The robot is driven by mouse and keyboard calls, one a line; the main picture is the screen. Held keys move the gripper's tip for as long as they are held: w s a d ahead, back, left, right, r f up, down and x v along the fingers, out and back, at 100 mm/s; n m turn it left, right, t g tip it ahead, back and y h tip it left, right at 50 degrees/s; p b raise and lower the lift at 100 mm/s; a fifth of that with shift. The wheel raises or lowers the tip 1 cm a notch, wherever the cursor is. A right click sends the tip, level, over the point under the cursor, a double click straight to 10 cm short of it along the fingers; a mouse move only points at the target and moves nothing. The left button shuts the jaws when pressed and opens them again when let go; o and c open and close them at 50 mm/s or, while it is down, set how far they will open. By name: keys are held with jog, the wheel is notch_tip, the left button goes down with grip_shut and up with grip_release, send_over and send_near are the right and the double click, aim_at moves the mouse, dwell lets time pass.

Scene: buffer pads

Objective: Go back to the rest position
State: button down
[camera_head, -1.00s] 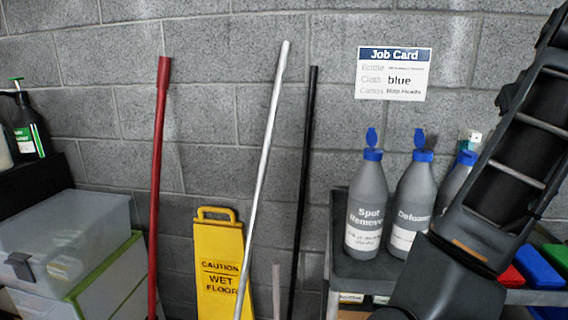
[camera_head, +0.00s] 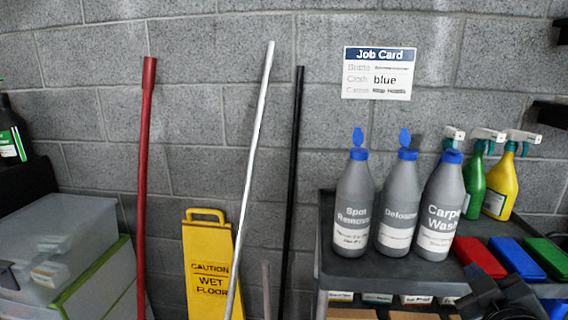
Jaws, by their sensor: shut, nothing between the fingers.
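A grey cart (camera_head: 322,268) carries three grey bottles, one labelled Carpet Wash (camera_head: 438,212), spray bottles and red (camera_head: 480,258), blue and green blocks. Left are a yellow wet-floor sign (camera_head: 208,262), leaning poles (camera_head: 143,180) and a clear bin (camera_head: 75,235). A job card (camera_head: 378,72) hangs above.

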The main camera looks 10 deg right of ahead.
jog(key=s+a+f+y, duration=0.2)
jog(key=s+a+f, duration=0.1)
jog(key=s, duration=0.3)
jog(key=s+a+f+n+y, duration=0.1)
jog(key=s+a+f+y, duration=0.1)
jog(key=s+a+f, duration=0.3)
jog(key=s+a+f+y, duration=0.1)
jog(key=s+a+f, duration=0.1)
jog(key=s, duration=0.5)
jog(key=s+a+r+m+y, duration=0.1)
jog(key=s+a+m, duration=0.1)
jog(key=s, duration=0.6)
jog(key=s+a+r+m+y, duration=0.1)
jog(key=s+a, duration=0.3)
jog(key=s, duration=0.4)
jog(key=shift+a+r+m+t, duration=0.2)
jog(key=shift+r+m+t, duration=0.15)
jog(key=shift+r, duration=0.45)
jog(key=shift+d, duration=0.15)
